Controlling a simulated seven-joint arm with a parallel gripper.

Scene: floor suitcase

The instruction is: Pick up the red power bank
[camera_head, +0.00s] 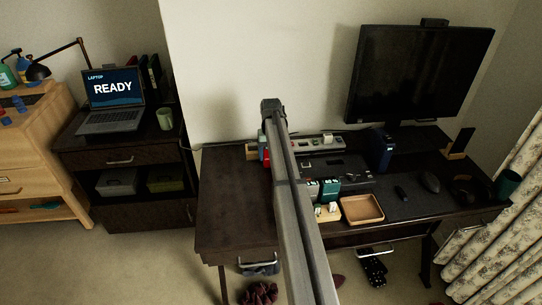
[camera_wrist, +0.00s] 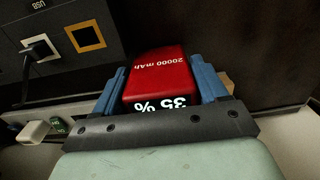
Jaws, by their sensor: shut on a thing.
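The red power bank (camera_wrist: 158,72) fills the middle of the wrist view, with "20000 mAh" on its red face and "35 %" on its dark near end. My gripper (camera_wrist: 162,84) is shut on it, with a blue finger against each side. In the head view my arm reaches over the dark desk. A small part of the red power bank (camera_head: 266,154) shows left of the arm near the desk's back edge. My gripper (camera_head: 263,146) is mostly hidden there by my own arm. I cannot tell whether the power bank touches the desk.
A power strip (camera_head: 318,143) lies along the back of the desk. A plug and a USB panel (camera_wrist: 84,36) are close left of the power bank in the wrist view. A wooden tray (camera_head: 362,209) sits in front, below the monitor (camera_head: 418,75). The desk's left part is clear.

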